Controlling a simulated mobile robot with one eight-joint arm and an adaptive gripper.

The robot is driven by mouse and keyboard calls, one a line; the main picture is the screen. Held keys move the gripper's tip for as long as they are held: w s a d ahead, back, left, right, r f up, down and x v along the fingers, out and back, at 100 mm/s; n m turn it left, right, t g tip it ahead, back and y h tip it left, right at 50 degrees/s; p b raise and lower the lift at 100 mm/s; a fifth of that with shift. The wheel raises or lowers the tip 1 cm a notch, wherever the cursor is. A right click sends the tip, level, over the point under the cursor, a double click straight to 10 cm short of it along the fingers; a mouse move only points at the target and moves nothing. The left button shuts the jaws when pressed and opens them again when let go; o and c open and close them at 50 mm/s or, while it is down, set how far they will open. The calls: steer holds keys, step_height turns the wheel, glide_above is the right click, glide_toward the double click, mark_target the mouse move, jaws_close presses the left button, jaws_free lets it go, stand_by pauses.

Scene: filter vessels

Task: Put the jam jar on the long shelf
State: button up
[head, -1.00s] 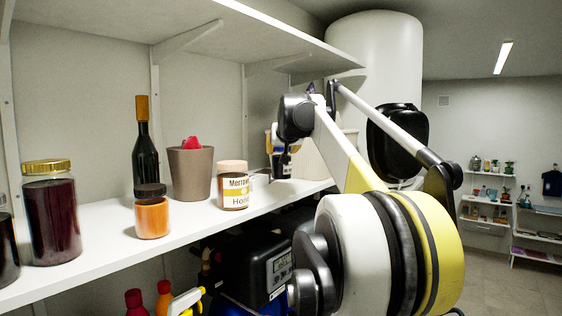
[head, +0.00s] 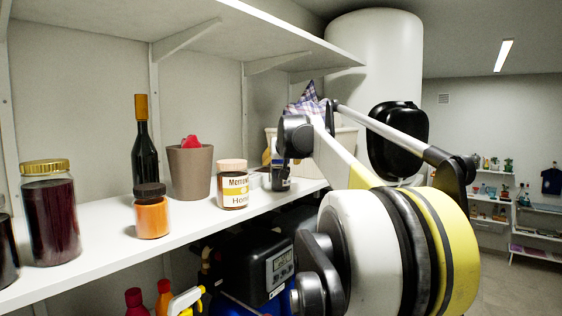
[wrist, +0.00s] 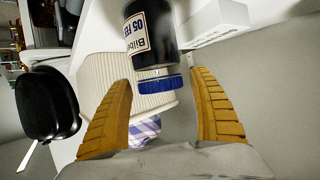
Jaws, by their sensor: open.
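A dark jar with a blue lid and a white label reading "Bilb..." and "05 FE..." (wrist: 151,32) shows upside down in the wrist view; it looks like the jam jar. In the head view it stands upright toward the far end of the long white shelf (head: 105,243), partly hidden by my arm (head: 281,178). My gripper (wrist: 161,78) is open, with its two ochre fingers either side of the blue lid. I see a gap on each side and cannot tell any contact. In the head view the fingers are mostly hidden behind my arm.
A white box (wrist: 212,22) lies close beside the jar. A ribbed cream basket (wrist: 98,72) with a checked cloth stands behind. Along the shelf stand a honey jar (head: 232,188), a pot (head: 189,172), a bottle (head: 145,155), an orange jar (head: 152,218) and a gold-lidded jar (head: 51,220).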

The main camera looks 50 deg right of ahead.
steer(key=shift+r, duration=0.15)
steer(key=b+v, duration=0.2)
steer(key=v, duration=1)
